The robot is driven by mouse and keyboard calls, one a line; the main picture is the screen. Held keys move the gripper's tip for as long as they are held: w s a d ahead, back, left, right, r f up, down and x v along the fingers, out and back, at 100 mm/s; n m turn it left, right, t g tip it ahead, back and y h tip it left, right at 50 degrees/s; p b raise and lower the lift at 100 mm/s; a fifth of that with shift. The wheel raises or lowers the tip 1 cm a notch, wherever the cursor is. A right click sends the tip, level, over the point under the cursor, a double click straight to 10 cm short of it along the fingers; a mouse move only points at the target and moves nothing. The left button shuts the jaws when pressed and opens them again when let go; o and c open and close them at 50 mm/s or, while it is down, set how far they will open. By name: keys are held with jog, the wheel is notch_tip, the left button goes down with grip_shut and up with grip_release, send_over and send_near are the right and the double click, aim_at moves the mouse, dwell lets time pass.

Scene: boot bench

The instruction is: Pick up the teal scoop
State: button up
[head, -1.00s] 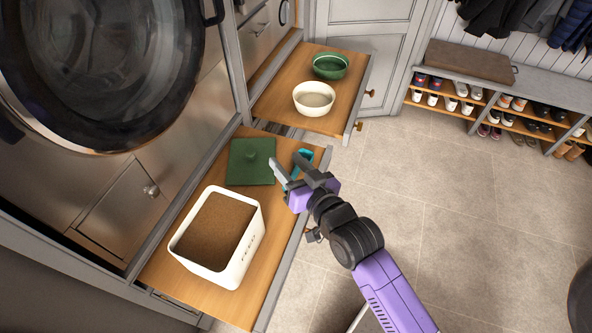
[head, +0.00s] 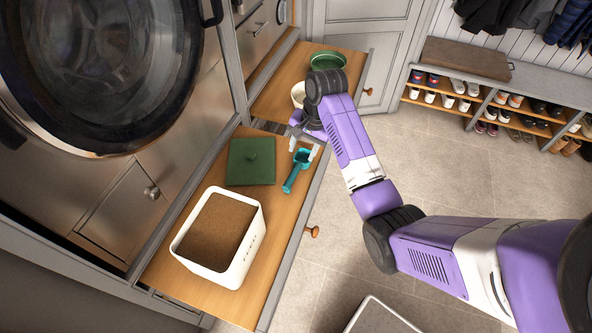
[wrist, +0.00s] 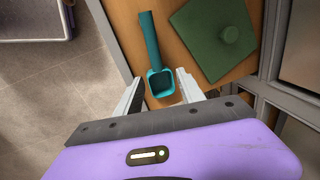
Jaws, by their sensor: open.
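The teal scoop (head: 297,171) lies on the wooden pull-out shelf (head: 190,277), to the right of a green square lid. In the wrist view the scoop (wrist: 149,45) has its open bowl toward my gripper and its handle pointing away. My gripper (head: 305,146) is open and empty, at the scoop's bowl end in the head view. In the wrist view the fingers of my gripper (wrist: 158,96) stand on either side of the bowl, with gaps. I cannot tell how high the fingertips are above the shelf.
The green lid with a knob (head: 251,161) lies left of the scoop. A white bin of brown granules (head: 249,250) stands at the shelf's near end. A green bowl (head: 328,61) and a partly hidden white bowl (head: 298,94) are on the farther shelf. Open floor lies right.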

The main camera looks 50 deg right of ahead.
aim_at(298, 166)
jog(key=shift+s+a+p+x, duration=0.15)
jog(key=shift+s+p+x, duration=0.05)
jog(key=shift+x, duration=1.75)
jog(key=shift+s+a+p+x, duration=0.1)
jog(key=shift+s+p+x, duration=0.05)
jog(key=shift+x, duration=1.8)
jog(key=shift+f, duration=0.1)
grip_shut()
